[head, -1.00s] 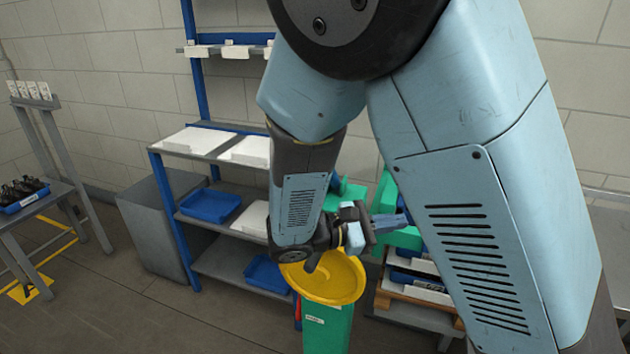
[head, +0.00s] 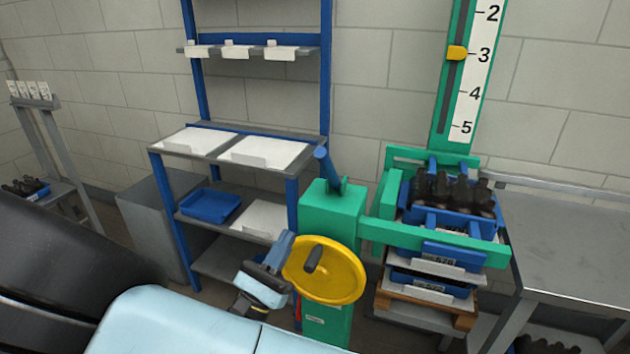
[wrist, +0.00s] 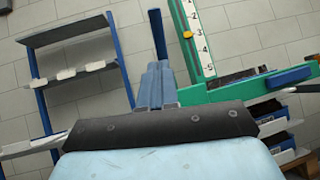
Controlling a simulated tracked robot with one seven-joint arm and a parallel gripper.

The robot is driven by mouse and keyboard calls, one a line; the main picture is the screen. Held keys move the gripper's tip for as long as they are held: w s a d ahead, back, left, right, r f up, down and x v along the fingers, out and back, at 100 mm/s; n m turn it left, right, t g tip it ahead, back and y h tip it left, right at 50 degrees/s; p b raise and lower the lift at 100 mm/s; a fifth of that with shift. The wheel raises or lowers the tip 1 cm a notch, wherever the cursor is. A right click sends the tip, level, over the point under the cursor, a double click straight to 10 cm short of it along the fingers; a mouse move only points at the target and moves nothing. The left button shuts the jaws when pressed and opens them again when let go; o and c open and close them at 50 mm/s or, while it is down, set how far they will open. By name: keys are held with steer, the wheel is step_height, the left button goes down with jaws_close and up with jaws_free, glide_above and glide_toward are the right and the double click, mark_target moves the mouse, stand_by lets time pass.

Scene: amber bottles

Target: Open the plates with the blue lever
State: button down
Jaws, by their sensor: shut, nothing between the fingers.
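The blue lever (head: 328,168) stands tilted on top of a green housing (head: 330,212), its top leaning left. It also shows in the wrist view (wrist: 157,33), beyond my fingertips. Green plates (head: 378,200) (head: 440,240) stand around a stack of blue crates (head: 450,205) holding dark bottles. Whether the plates press on the crates I cannot tell. My gripper (head: 284,244) is shut and empty, left of the housing and below the lever, apart from the lever. Its fingers lie together in the wrist view (wrist: 157,84).
A yellow handwheel (head: 330,275) with a dark knob sits on the housing's front, close to my gripper. A green column (head: 455,90) with a numbered scale and yellow pointer rises behind. A shelf rack (head: 190,150) stands left, a grey table (head: 570,235) right.

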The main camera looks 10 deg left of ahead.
mark_target(322, 167)
steer(key=shift+s+a, duration=0.15)
steer(key=x, duration=1.4)
steer(key=shift+r+y, duration=0.1)
steer(key=shift+y, duration=0.2)
stand_by(0.3)
